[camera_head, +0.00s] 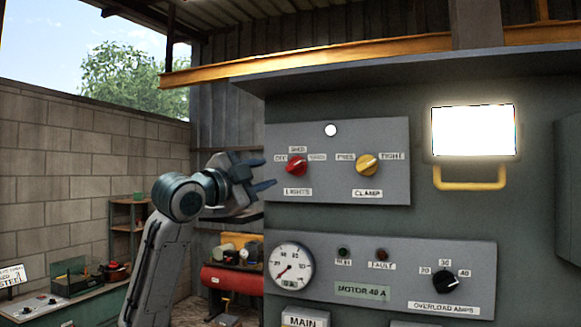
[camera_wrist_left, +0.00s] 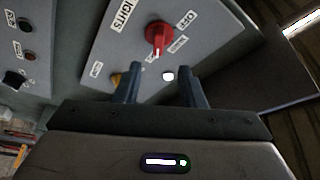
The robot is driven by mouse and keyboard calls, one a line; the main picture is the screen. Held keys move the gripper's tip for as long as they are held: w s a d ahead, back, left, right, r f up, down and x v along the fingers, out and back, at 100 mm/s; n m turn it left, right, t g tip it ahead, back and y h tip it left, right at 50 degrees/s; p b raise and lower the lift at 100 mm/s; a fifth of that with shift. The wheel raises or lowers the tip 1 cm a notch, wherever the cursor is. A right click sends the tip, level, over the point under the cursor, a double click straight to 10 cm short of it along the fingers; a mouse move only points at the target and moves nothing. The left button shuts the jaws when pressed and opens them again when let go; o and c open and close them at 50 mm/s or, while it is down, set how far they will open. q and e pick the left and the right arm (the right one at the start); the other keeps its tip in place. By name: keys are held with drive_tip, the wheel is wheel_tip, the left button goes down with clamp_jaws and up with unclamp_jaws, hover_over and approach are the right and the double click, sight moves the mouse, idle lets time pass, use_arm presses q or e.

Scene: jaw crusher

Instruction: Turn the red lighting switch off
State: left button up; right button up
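The red lighting switch (camera_head: 297,165) is a round knob on the upper grey panel, above the LIGHTS label, with OFF at its left and SHED above it. It also shows in the left wrist view (camera_wrist_left: 158,37), where its white mark points down, away from the OFF label. My left gripper (camera_head: 270,172) is just left of the switch in the head view, its two fingers apart and empty. In the left wrist view the fingers (camera_wrist_left: 160,75) point toward the panel, with the knob beyond their tips, apart from them. My right gripper is not in view.
A yellow CLAMP knob (camera_head: 367,164) sits right of the red switch, with a white lamp (camera_head: 330,130) above. A lower panel (camera_head: 390,265) carries a gauge (camera_head: 291,266) and a black dial (camera_head: 444,282). A bright floodlight (camera_head: 473,131) is at right.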

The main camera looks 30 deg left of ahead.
sight(292, 166)
use_arm(q)
drive_tip(key=p+x, duration=0.5)
drive_tip(key=x, duration=0.4)
drive_tip(key=shift+d+r, duration=0.1)
drive_tip(key=shift+w+p, duration=0.3)
drive_tip(key=shift+w, duration=0.3)
clamp_jaws()
